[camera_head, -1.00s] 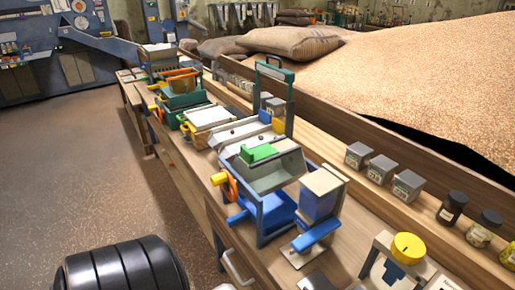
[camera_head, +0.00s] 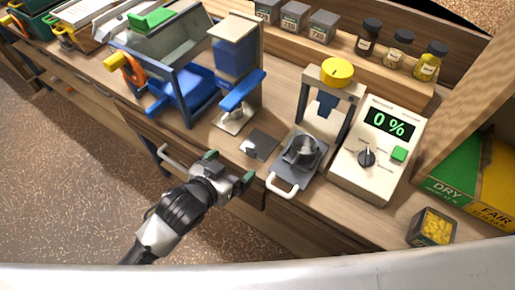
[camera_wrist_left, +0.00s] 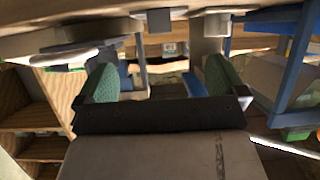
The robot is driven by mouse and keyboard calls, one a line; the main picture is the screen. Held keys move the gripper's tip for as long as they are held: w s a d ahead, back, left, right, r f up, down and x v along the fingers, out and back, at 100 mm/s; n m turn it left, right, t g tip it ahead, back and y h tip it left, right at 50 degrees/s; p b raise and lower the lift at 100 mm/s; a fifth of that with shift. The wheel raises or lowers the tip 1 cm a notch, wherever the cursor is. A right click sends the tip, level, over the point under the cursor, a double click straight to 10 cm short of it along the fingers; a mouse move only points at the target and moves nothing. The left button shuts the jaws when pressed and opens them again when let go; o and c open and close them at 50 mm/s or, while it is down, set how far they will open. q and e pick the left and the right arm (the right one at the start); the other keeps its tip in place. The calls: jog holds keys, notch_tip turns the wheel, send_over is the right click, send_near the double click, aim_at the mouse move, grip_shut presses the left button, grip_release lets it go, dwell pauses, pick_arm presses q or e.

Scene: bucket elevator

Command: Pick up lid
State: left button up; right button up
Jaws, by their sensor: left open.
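A small dark square plate (camera_head: 260,144), which looks like the lid, lies flat on the wooden bench (camera_head: 223,150) in the head view. Beside it on the right is a grey tray with a round metal cup (camera_head: 303,152) and a white handle. My left gripper (camera_head: 230,168) is open and empty at the bench's front edge, left of and nearer than the plate. The left wrist view shows its two green-padded fingers (camera_wrist_left: 158,80) spread apart with nothing between them. The plate cannot be made out clearly there. My right gripper is not in view.
A white meter (camera_head: 378,150) reading 0 % and a press with a yellow knob (camera_head: 337,72) stand to the right. A blue-and-grey machine (camera_head: 235,75) stands behind the plate. A drawer handle (camera_head: 180,162) juts from the bench front. Jars (camera_head: 398,48) line the back shelf.

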aim_at(250, 150)
pick_arm(q)
jog(key=shift+x, duration=5.3)
jog(key=shift+s+f, duration=0.15)
jog(key=shift+f, duration=0.05)
jog(key=shift+c, duration=0.5)
jog(key=c, duration=0.6)
jog(key=shift+o, duration=0.2)
jog(key=shift+r, duration=0.15)
